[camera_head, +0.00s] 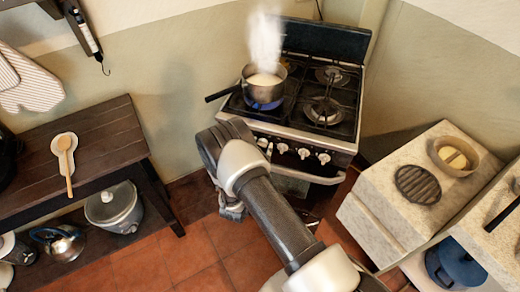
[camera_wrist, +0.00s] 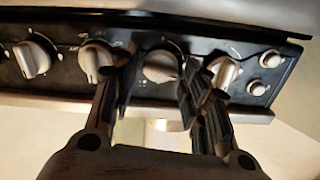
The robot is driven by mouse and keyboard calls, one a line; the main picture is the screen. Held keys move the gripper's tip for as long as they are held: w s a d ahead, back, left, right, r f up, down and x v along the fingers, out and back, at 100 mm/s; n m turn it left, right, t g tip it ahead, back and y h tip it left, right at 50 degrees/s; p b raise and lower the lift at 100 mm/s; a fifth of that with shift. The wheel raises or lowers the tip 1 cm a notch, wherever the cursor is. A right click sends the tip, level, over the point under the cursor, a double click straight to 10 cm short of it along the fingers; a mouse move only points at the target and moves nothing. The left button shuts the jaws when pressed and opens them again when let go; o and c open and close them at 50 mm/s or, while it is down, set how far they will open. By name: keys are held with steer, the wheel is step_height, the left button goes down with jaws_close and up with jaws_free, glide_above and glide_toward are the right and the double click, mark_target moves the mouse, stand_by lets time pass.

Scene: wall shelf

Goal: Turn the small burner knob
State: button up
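The stove (camera_head: 350,100) has a front panel with a row of pale round knobs (camera_head: 304,153). In the wrist view, a knob (camera_wrist: 161,66) is between my gripper's two dark fingertips (camera_wrist: 160,80). The fingers are apart, and I cannot tell whether either touches it. Another knob (camera_wrist: 95,60) is beside the left finger, and one (camera_wrist: 224,72) is partly behind the right finger. A further knob (camera_wrist: 33,57) is at the far left. No label shows which is the small burner's knob. In the head view my arm hides part of the panel.
A pot (camera_head: 262,88) with pale contents steams over a blue flame, its handle pointing left. The oven handle (camera_head: 300,175) runs below the knobs. Two small round buttons (camera_wrist: 264,74) are at the panel's right. A wooden table (camera_head: 100,140) and stone counter (camera_head: 390,220) flank the stove.

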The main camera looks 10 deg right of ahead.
steer(key=c, duration=0.7)
steer(key=shift+n, duration=0.4)
steer(key=n+b, duration=0.1)
steer(key=n, duration=0.6)
steer(key=shift+n+b, duration=0.3)
steer(key=n, duration=0.5)
steer(key=shift+f, duration=0.1)
steer(key=n, duration=0.5)
steer(key=shift+n+b, duration=0.3)
steer(key=shift+n, duration=0.1)
